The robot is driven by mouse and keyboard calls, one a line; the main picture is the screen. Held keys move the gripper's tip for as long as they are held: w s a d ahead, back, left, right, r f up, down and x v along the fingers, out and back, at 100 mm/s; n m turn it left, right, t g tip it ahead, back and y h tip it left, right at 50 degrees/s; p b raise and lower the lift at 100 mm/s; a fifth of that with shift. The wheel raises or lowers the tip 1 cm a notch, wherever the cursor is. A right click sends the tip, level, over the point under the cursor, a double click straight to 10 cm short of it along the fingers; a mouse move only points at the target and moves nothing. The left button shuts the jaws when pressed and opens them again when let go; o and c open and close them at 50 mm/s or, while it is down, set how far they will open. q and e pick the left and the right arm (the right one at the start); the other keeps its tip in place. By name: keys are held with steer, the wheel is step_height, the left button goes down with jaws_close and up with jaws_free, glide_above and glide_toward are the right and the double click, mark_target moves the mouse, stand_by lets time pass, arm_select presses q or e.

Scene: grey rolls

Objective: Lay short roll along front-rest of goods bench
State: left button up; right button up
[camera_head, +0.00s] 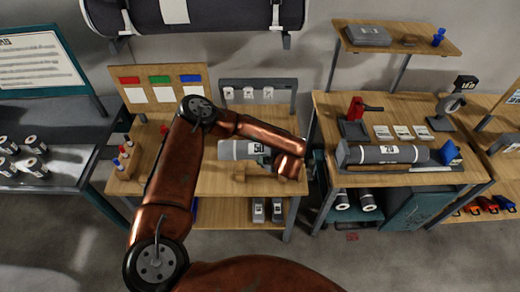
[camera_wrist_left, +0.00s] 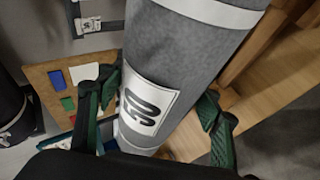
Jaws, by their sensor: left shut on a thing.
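A short grey roll (camera_head: 235,149) with a white "50" label lies level over the wooden-topped middle bench (camera_head: 215,184). My left gripper (camera_head: 264,158) is at the roll's right part, mostly hidden behind my copper arm. In the left wrist view, the roll (camera_wrist_left: 185,60) runs between the two green fingers, and the gripper (camera_wrist_left: 160,112) is shut on it near the label. A wooden rest block (camera_head: 241,174) shows just below the roll at the bench's front. I cannot tell whether the roll touches it. My right gripper is not in view.
A longer grey roll (camera_head: 388,154) labelled "70" lies on the right bench (camera_head: 460,178), beside a blue object (camera_head: 451,152) and a red tool (camera_head: 356,112). Small bottles (camera_head: 124,155) stand at the middle bench's left. A dark rack (camera_head: 258,92) stands at its back.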

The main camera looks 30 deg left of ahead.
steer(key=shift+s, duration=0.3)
arm_select(q)
steer(key=shift+d+f, duration=0.1)
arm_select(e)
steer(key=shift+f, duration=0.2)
arm_select(q)
steer(key=shift+f+b, duration=1.3)
steer(key=shift+f, duration=0.45)
steer(key=shift+f+b, duration=1.75)
steer(key=shift+f, duration=1.1)
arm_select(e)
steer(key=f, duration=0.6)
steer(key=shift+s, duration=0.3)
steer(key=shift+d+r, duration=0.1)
arm_select(q)
steer(key=o, duration=1.6)
steer(key=shift+s, duration=0.1)
steer(key=shift+c, duration=0.2)
